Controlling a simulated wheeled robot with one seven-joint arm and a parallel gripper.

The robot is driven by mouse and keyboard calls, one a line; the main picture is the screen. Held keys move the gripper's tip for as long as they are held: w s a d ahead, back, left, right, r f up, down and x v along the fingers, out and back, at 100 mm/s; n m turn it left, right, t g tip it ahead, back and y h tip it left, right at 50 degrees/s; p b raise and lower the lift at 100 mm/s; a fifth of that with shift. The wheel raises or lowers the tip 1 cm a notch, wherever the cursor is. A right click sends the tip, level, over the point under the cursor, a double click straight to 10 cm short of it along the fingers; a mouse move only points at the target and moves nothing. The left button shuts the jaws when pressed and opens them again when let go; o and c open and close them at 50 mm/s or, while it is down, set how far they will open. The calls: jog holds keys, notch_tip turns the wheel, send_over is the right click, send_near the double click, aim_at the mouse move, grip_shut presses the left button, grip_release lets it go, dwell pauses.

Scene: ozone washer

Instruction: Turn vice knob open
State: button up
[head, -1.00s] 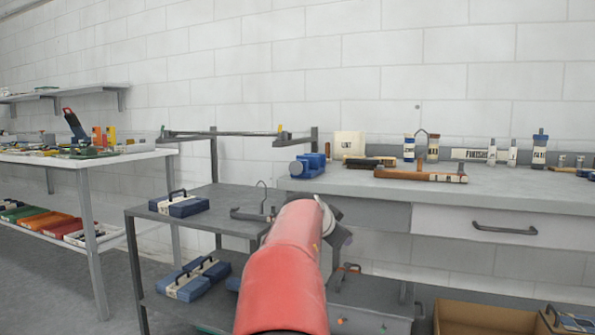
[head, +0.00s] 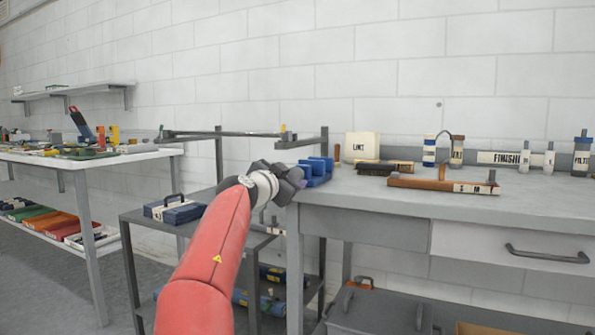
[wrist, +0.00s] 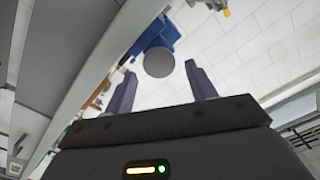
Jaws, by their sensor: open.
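The blue vice (head: 318,171) sits at the left end of the grey workbench top. In the wrist view the blue vice body (wrist: 158,38) shows with its round grey knob (wrist: 159,62) facing the camera. My gripper (head: 292,176) is raised at the bench's left edge, just left of the vice, and partly covers it in the head view. In the wrist view my gripper (wrist: 162,82) is open, with the knob seen between its two fingers and beyond them. I cannot tell if the fingers touch the knob; nothing appears held.
A grey cart (head: 150,215) with a blue toolbox (head: 175,208) stands left, below my arm. A drawer handle (head: 547,254) sticks out at right.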

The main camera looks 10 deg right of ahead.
aim_at(293, 175)
jog(key=shift+p+x, duration=0.6)
jog(key=shift+x, duration=1.55)
jog(key=shift+c, duration=0.4)
jog(key=c, duration=0.8)
jog(key=shift+n, duration=0.5)
jog(key=n+b, duration=0.2)
jog(key=n, duration=0.2)
jog(key=shift+n, duration=0.4)
jog(key=n, duration=0.6)
jog(key=shift+w+a+b, duration=0.1)
jog(key=shift+a+b, duration=0.05)
jog(key=shift+b, duration=0.15)
jog(key=n, duration=0.6)
jog(key=shift+n, duration=0.4)
jog(key=n+p, duration=0.1)
jog(key=n, duration=0.4)
jog(key=shift+a+f+n+p, duration=0.1)
jog(key=shift+n+p, duration=0.2)
jog(key=shift+p, duration=0.05)
